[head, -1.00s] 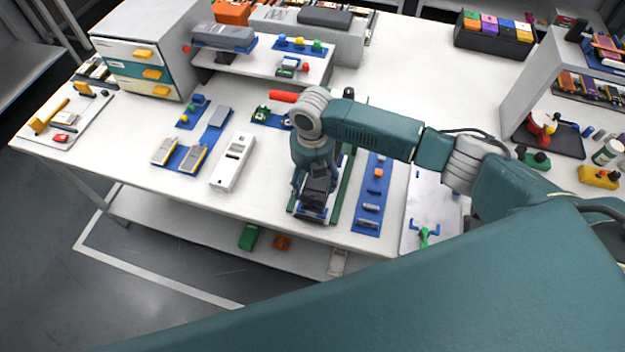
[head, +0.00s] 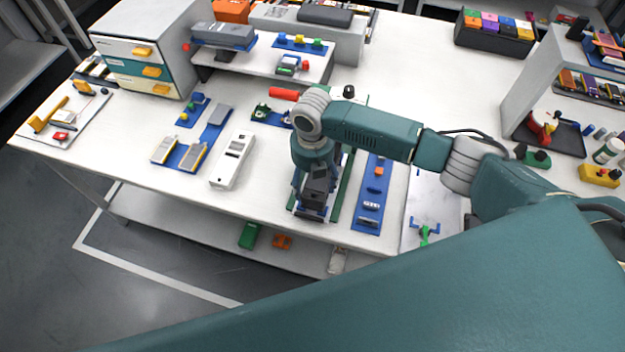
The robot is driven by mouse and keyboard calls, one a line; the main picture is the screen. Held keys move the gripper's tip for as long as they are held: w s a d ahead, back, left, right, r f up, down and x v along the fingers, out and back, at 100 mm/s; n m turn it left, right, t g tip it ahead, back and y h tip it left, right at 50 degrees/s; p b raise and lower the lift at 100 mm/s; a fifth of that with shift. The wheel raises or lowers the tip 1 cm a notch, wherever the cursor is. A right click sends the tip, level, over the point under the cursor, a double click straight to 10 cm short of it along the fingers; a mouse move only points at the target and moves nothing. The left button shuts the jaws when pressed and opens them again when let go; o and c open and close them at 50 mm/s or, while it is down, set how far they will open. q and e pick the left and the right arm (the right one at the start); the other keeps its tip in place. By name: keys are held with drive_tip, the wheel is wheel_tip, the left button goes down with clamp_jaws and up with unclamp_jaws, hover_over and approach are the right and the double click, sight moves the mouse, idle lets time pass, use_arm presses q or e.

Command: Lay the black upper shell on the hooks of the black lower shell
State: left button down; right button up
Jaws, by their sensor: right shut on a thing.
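My right gripper (head: 311,203) points down over a narrow blue and green fixture (head: 346,188) near the front edge of the white table. It is shut on a small dark piece (head: 318,182), which looks like the black upper shell. Dark parts just below it may be the black lower shell, but the gripper and wrist cover most of them. I cannot make out the hooks, nor whether the two shells touch. My left gripper is not in view.
A blue strip with small parts (head: 373,190) lies right of the fixture, and a pale plate (head: 430,205) beyond it. A white device (head: 232,160) and a blue tray (head: 210,133) stand to the left. The table's middle back is clear.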

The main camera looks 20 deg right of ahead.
drive_tip(key=shift+f, duration=0.45)
drive_tip(key=o, duration=1.2)
drive_tip(key=shift+r, duration=0.1)
wheel_tip(320, 180, up, 12)
drive_tip(key=shift+f, duration=0.1)
